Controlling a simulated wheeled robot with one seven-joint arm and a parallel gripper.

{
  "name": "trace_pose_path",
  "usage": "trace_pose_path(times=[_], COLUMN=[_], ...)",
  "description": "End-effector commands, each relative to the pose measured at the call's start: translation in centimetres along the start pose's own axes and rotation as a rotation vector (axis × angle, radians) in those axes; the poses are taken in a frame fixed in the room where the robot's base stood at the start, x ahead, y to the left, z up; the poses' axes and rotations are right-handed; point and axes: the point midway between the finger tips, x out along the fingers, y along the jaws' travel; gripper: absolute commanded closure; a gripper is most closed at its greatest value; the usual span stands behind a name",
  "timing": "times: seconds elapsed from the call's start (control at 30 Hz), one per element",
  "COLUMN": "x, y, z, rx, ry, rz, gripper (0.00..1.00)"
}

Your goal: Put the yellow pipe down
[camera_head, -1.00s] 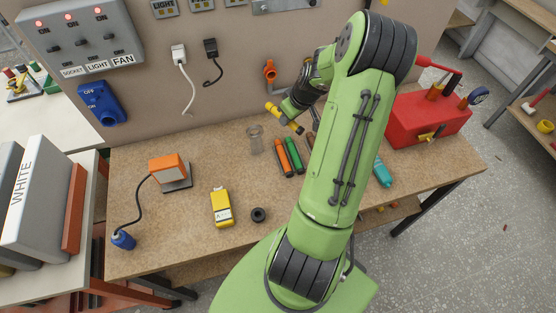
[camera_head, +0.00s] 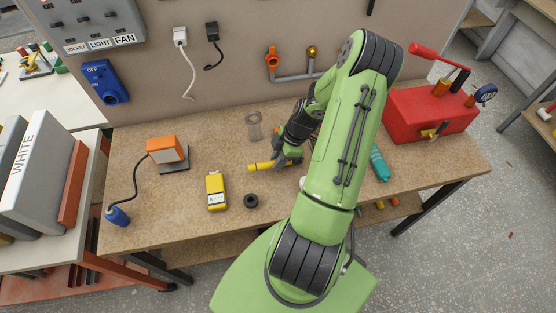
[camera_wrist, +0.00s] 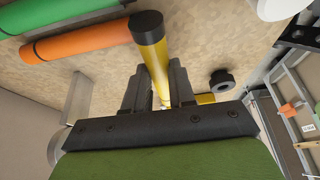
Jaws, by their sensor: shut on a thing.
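My gripper (camera_wrist: 155,88) is shut on the yellow pipe (camera_wrist: 153,62), which runs between its two fingers in the wrist view and has a black end. In the head view my gripper (camera_head: 284,161) is low over the middle of the wooden workbench (camera_head: 205,240). The yellow pipe (camera_head: 259,167) sticks out to its left, roughly level. I cannot tell if the pipe touches the bench top. My arm hides part of the bench to the right.
Green (camera_wrist: 45,14) and orange (camera_wrist: 75,42) cylinders lie close in the wrist view. A red box (camera_head: 430,112) is at right.

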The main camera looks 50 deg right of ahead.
Motion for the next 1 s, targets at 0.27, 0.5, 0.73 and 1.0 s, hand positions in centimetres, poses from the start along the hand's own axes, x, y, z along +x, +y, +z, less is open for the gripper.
trace_pose_path(times=[0.27,0.5,0.73,1.0], x=[0.5,0.8,0.7,-1.1], y=[0.1,0.0,0.1,0.2], z=[0.2,0.4,0.3,0.3], rx=[-0.001,0.000,0.000,0.001], ry=[-0.002,-0.001,-0.001,-0.005], rz=[0.002,0.002,0.002,0.007], gripper=[1.00,0.62,0.50,0.50])
